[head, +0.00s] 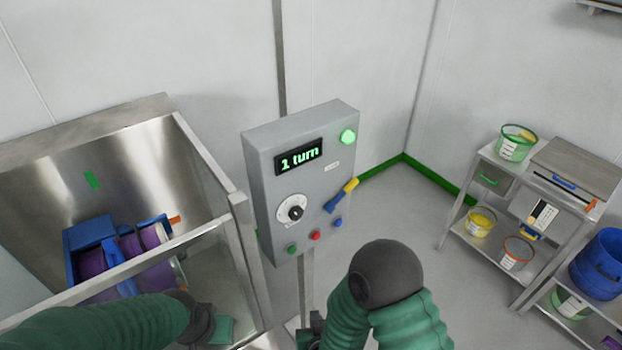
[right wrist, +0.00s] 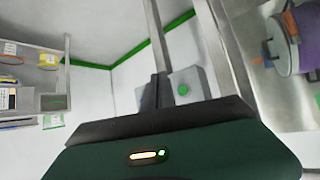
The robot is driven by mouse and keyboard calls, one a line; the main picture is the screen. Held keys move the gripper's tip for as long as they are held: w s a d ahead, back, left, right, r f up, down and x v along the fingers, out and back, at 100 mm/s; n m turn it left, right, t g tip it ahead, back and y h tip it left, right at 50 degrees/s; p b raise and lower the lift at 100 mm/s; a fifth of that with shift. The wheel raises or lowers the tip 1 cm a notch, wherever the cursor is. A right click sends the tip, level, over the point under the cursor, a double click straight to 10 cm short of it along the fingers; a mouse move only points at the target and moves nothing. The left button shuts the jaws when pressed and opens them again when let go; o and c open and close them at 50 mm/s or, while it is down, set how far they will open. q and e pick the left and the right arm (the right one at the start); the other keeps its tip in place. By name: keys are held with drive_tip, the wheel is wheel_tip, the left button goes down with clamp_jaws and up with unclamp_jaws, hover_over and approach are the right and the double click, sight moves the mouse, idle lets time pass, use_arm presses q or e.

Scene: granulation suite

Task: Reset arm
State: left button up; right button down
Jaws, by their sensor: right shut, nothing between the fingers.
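My right arm, green with a dark joint cap, rises at the bottom centre of the head view. My right gripper (head: 311,326) is a small dark shape low beside it, below the control box, shut and empty. The right wrist view shows its green housing and dark edge, with no object held. My left arm comes in at the bottom left, in front of the steel bin; its fingers do not show. The grey control box (head: 262,165) stands on a post; its display (head: 299,158) reads "1 turn" and a green lamp (head: 348,137) is lit.
The open steel bin (head: 205,165) at left holds blue and purple parts (head: 110,255). The box has a dial (head: 292,211), several buttons and a yellow-blue lever (head: 341,196). At right, a steel shelf unit (head: 487,158) holds tubs and a blue drum (head: 600,265). Floor between is clear.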

drive_tip(key=w+d+r+g, duration=0.1)
drive_tip(key=d+r+g, duration=0.2)
drive_tip(key=d+r, duration=0.3)
use_arm(q)
drive_tip(key=shift+b+x, duration=0.8)
drive_tip(key=shift+x, duration=0.3)
use_arm(e)
drive_tip(key=s+d+r+m+g+h, duration=0.1)
drive_tip(key=s+d+r+g, duration=0.3)
drive_tip(key=s+d, duration=0.6)
drive_tip(key=shift+d+r+g, duration=0.4)
drive_tip(key=shift+d+r, duration=0.4)
drive_tip(key=shift+d, duration=0.4)
use_arm(q)
drive_tip(key=shift+w+r, duration=0.1)
use_arm(e)
drive_tip(key=shift+s, duration=0.15)
idle(3.8)
